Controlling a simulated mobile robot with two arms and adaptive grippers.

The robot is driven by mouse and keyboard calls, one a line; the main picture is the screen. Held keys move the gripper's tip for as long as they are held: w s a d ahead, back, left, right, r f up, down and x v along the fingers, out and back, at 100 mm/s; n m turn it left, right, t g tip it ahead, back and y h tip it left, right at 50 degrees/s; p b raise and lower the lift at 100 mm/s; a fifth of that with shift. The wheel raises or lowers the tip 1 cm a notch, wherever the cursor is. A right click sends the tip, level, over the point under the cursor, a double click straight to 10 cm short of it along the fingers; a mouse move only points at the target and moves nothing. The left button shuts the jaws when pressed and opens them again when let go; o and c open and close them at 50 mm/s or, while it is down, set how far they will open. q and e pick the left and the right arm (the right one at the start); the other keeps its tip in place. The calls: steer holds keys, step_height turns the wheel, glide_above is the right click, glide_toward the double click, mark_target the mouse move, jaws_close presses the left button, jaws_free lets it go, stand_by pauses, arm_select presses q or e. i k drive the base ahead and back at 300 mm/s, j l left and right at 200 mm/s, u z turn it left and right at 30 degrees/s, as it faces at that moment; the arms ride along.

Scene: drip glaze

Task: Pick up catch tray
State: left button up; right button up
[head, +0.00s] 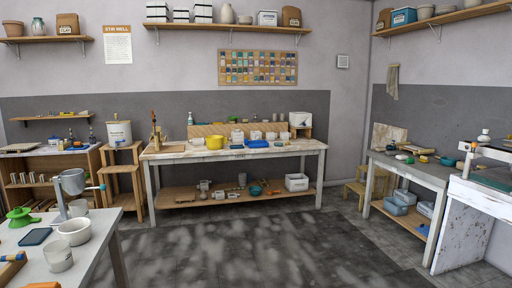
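No thing in the head view is clearly marked as the catch tray. A shallow blue tray-like item (257,144) lies on the long back table, right of a yellow bowl (214,142); it is too small to tell whether it is the catch tray. A flat dark-blue item (35,237) lies on the near-left table. Neither of my grippers shows in this view, and nothing is seen being held.
The long back table (180,155) stands against the wall, with a lower shelf of containers. A right-hand bench (425,172) bears tools. The dark floor (250,250) between them is clear.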

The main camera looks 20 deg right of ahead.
mark_target(256, 142)
steer(key=z, duration=0.3)
steer(key=i, duration=6.25)
steer(key=i+j+z, duration=0.1)
steer(key=i, duration=0.5)
steer(key=i+j+z, duration=0.1)
steer(key=i, duration=0.55)
steer(key=i+j+z, duration=0.1)
steer(key=i+z, duration=0.2)
steer(key=k, duration=0.05)
